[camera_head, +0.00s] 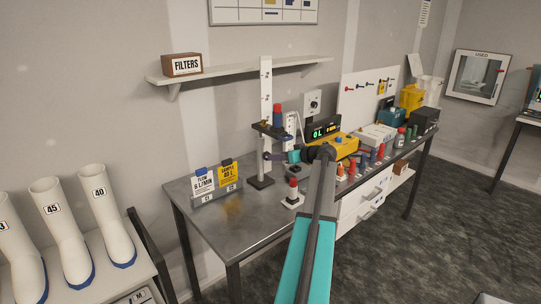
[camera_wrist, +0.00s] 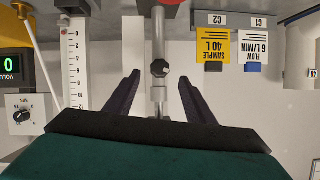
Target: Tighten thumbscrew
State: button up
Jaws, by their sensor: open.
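The thumbscrew (camera_wrist: 160,68) is a small black lobed knob on a grey metal rod or clamp stem in the wrist view. My gripper (camera_wrist: 159,80) is open, with one dark finger on each side of the knob and a visible gap on both sides. The fingertips reach about level with the knob; contact does not show. In the head view my gripper (camera_head: 275,157) is beside the upright stand (camera_head: 265,90), below its dark platform (camera_head: 271,131). The thumbscrew is too small to make out there.
A yellow sample card (camera_head: 228,174) and a white flow card (camera_head: 203,182) stand left on the metal bench (camera_head: 237,217). A small red-topped piece (camera_head: 292,195) stands in front of the stand. Several coloured cylinders and a yellow device (camera_head: 343,147) crowd the right. The bench's front left is clear.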

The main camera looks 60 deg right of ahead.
aim_at(266, 156)
jog(key=p+x, duration=0.2)
jog(key=x, duration=0.5)
jog(key=c, duration=1.1)
